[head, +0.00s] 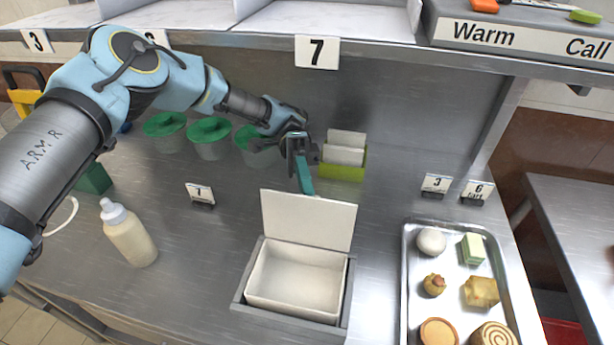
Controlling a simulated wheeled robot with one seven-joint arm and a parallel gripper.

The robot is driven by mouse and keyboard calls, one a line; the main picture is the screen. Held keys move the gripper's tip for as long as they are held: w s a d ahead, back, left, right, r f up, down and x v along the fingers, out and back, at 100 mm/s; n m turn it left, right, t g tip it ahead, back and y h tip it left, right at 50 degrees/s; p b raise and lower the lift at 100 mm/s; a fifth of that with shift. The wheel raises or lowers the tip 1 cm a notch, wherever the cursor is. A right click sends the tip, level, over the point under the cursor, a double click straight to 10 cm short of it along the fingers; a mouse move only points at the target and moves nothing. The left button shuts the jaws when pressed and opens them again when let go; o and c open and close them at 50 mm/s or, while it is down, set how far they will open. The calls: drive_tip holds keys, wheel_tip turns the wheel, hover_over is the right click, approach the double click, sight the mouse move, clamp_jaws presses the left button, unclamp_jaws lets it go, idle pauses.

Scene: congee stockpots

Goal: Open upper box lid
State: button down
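A white box (296,281) sits in a grey holder (239,298) on the steel counter, near the front middle. Its lid (309,219) stands up along the box's back edge, so the box is open and its inside looks empty. My gripper (303,180) reaches down from the upper left to just behind the lid's top edge. A teal part at its end runs down to that edge. Whether it touches the lid, and whether the fingers are apart, I cannot tell. The lid hides the counter behind it.
A green holder with white cards (343,172) stands close behind my gripper. Green-lidded pots (209,138) are at the back left, a squeeze bottle (129,235) at the left. A metal tray (406,270) of food is at the right. A shelf (380,57) overhangs the back.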

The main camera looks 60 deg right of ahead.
drive_tip(key=shift+w+d+f, duration=0.1)
drive_tip(key=shift+d+f, duration=0.05)
drive_tip(key=shift+f, duration=0.05)
idle(0.4)
drive_tip(key=c, duration=1)
unclamp_jaws()
drive_tip(key=shift+r, duration=0.1)
